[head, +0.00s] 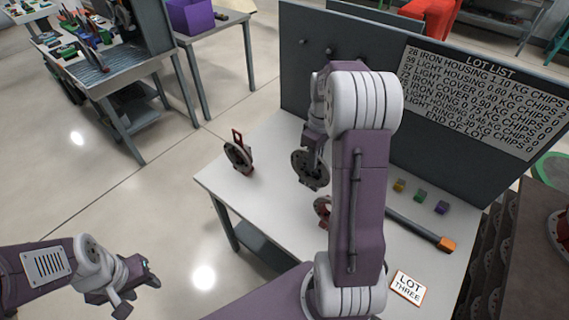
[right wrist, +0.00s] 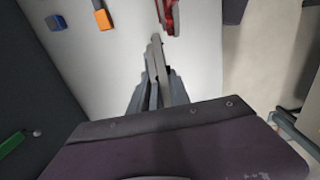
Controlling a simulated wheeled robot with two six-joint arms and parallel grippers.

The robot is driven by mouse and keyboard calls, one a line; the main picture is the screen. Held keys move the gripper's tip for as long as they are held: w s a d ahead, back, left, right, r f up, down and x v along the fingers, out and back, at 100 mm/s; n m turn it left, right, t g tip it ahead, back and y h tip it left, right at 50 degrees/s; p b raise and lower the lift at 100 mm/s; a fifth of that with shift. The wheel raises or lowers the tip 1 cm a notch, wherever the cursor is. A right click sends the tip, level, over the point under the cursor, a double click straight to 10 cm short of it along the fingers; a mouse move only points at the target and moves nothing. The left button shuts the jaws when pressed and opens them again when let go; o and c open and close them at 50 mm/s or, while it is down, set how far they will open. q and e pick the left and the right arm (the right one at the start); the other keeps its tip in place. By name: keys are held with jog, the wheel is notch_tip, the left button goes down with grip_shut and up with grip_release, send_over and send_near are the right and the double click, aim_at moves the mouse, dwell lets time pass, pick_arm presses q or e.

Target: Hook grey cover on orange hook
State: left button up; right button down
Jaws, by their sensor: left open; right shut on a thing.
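A dark grey round cover (head: 310,168) with holes in its face hangs at my right gripper (head: 316,140), above the white table (head: 265,135). The right gripper is shut on it, though my arm hides part of the grip. My left gripper (head: 137,287) is open and empty over the floor at lower left. I cannot make out an orange hook; a grey bar with an orange end (head: 447,244) lies on the table.
A dark red-and-grey part (head: 238,153) stands at the table's left; another (head: 322,208) is partly behind my arm. A dark panel (head: 385,120) with pegs and a lot list rises behind.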

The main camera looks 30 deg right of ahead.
jog(key=w+a+f+p, duration=0.2)
jog(key=w+a+f, duration=0.4)
jog(key=f, duration=0.3)
jog(key=shift+w+a+f, duration=0.25)
jog(key=shift+a+f, duration=0.1)
jog(key=shift+a, duration=0.35)
jog(key=c, duration=1.2)
grip_release()
jog(key=shift+f, duration=0.1)
notch_tip(320, 180, up, 9)
jog(key=b, duration=0.1)
jog(key=shift+d+b, duration=0.15)
jog(key=shift+b, duration=0.15)
